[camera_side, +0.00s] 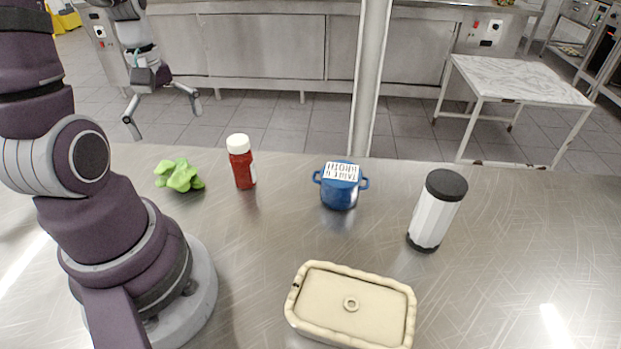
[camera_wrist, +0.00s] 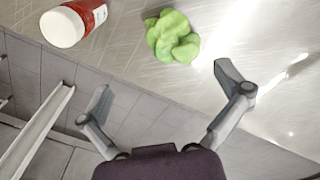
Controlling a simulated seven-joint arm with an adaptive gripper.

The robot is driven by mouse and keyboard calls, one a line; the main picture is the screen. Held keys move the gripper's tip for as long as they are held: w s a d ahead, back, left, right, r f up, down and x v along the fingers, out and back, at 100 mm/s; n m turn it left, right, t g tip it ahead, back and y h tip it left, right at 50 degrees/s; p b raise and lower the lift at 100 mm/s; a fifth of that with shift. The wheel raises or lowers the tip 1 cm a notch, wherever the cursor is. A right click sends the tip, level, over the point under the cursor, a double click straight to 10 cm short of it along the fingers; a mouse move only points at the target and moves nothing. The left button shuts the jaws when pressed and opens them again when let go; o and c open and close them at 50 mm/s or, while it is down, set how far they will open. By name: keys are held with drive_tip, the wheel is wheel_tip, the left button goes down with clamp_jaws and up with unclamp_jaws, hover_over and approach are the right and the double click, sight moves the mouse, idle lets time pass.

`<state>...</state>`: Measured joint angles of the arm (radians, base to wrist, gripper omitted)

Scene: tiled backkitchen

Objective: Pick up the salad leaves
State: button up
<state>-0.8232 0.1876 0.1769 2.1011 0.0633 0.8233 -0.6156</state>
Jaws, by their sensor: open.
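The salad leaves (camera_side: 179,175) are a bright green crumpled clump lying on the steel table at the left, near its far edge. They also show in the wrist view (camera_wrist: 172,37), at the top centre, beyond my fingertips. My gripper (camera_side: 161,105) is raised in the air above and beyond the table's far edge, up and left of the leaves in the side view. In the wrist view my gripper (camera_wrist: 170,84) has its two fingers spread wide with nothing between them. The leaves are apart from the fingers and fully visible.
A red bottle with a white cap (camera_side: 241,161) stands just right of the leaves. Further right are a blue pot (camera_side: 339,190) and a white cylinder with a black lid (camera_side: 436,210). A cream dish (camera_side: 326,285) lies in front. Bare steel table (camera_side: 240,250) separates them.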

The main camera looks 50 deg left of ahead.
sight(176, 165)
drive_tip(key=f, duration=0.1)
drive_tip(key=s+a+f+n, duration=0.1)
drive_tip(key=shift+s+f, duration=0.15)
drive_tip(key=shift+f, duration=0.25)
drive_tip(key=f, duration=0.8)
drive_tip(key=shift+a+f, duration=0.2)
drive_tip(key=shift+f, duration=0.1)
drive_tip(key=c, duration=1.2)
